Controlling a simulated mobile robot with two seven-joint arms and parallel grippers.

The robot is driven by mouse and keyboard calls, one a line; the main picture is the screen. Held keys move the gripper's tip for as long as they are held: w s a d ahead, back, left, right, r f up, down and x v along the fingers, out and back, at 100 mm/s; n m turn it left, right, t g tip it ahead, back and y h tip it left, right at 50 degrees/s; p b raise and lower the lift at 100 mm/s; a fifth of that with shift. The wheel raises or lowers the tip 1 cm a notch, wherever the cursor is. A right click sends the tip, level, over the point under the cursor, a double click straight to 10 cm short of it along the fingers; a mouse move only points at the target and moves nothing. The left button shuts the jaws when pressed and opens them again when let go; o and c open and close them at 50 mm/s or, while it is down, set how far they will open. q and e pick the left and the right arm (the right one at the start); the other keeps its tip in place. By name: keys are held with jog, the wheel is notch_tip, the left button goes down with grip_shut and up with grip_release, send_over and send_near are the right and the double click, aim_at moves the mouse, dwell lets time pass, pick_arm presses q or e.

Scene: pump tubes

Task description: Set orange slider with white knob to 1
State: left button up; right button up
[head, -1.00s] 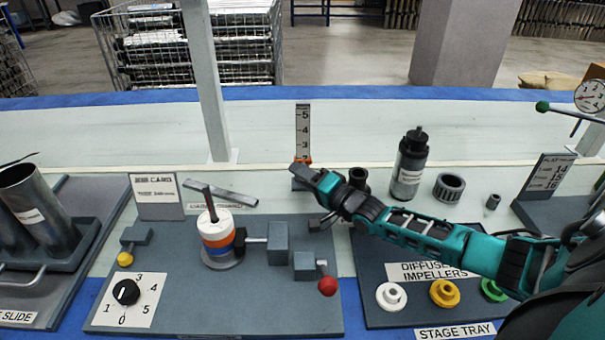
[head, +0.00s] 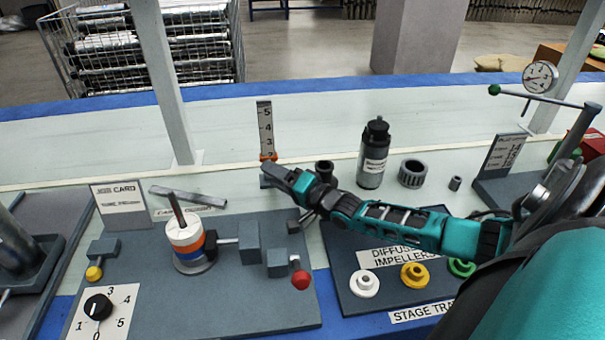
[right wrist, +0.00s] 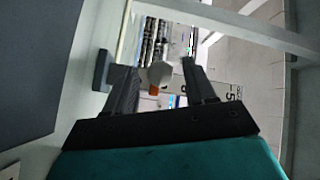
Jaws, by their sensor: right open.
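The upright number scale (head: 265,128) stands at the back of the bench, with 5 at its top and lower numbers below. The orange slider (head: 268,157) sits low on it, near the 2; the marks below are hidden by my gripper. My right gripper (head: 272,171) is at the slider, its fingers pointing left in the head view. In the right wrist view the white knob (right wrist: 160,72) lies between the two open fingers, apart from both as far as I can see, with the orange slider (right wrist: 154,90) beside it. My left gripper is not in view.
A black bottle (head: 374,155), a ribbed grey ring (head: 413,173) and a dark cup stand right of the scale. In front are a board with a stacked post (head: 186,240) and a red knob (head: 300,280), and an impeller tray (head: 345,240). The bench behind is clear.

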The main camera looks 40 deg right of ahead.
jog(key=p+v, duration=0.2)
jog(key=v, duration=0.8)
jog(key=shift+s+d+p, duration=0.15)
jog(key=shift+s+p, duration=0.15)
jog(key=shift+r, duration=0.1)
